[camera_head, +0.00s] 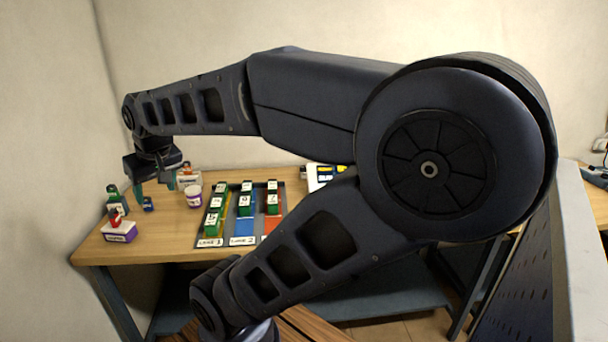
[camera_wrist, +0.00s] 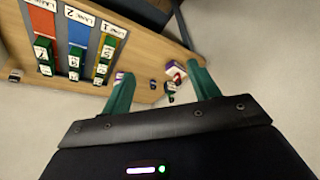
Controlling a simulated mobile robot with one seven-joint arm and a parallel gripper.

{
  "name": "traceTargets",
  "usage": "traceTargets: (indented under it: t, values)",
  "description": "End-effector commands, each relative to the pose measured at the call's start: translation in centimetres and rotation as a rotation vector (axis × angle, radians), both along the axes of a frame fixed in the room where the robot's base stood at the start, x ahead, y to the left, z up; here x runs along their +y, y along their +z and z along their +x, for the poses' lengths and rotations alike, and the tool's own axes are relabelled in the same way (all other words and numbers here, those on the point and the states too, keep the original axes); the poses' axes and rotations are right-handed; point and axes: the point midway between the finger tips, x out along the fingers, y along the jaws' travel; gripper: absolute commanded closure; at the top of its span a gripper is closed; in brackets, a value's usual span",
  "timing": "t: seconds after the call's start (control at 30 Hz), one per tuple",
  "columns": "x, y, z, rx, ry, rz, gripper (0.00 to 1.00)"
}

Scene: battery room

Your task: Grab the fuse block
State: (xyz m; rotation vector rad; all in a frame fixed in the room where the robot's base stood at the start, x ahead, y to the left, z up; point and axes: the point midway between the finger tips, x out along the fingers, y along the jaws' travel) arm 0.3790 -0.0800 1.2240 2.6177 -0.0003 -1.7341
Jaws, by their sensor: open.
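No object is readably marked as the fuse block. A small dark blue block (camera_head: 148,204) stands on the left part of the table, below my gripper (camera_head: 156,182). In the wrist view a small dark block (camera_wrist: 153,85) shows between the fingers of my gripper (camera_wrist: 161,72), beyond their tips. My gripper is open and empty, above the table and apart from the things on it. A green block with a white label (camera_head: 114,201) stands left of the blue one. A white and purple box (camera_head: 119,232) with a red item on it is nearer the table's front.
A white jar with a purple band (camera_head: 194,197) stands right of the blue block. A lane board (camera_head: 241,240) with several labelled green blocks lies further right on the wooden table (camera_head: 160,248). The wall (camera_head: 50,130) is close on the left.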

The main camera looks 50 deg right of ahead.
Motion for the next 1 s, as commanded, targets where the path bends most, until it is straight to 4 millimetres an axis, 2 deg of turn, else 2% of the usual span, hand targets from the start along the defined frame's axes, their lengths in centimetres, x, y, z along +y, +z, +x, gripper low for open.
traceTargets:
  t: [0.27, 0.43, 0.67, 0.87, 1.0]
  values:
    - [0.0, 0.0, 0.1, 0.000, -0.003, 0.001, 0.38]
    - [-0.7, 0.7, 1.7, 0.005, -0.098, 0.046, 0.38]
    - [-4.1, 2.4, 7.3, 0.015, -0.439, 0.195, 0.38]
    - [-8.4, 3.2, 12.3, 0.016, -0.762, 0.334, 0.38]
    - [-12.2, 3.3, 15.6, 0.013, -0.990, 0.426, 0.38]
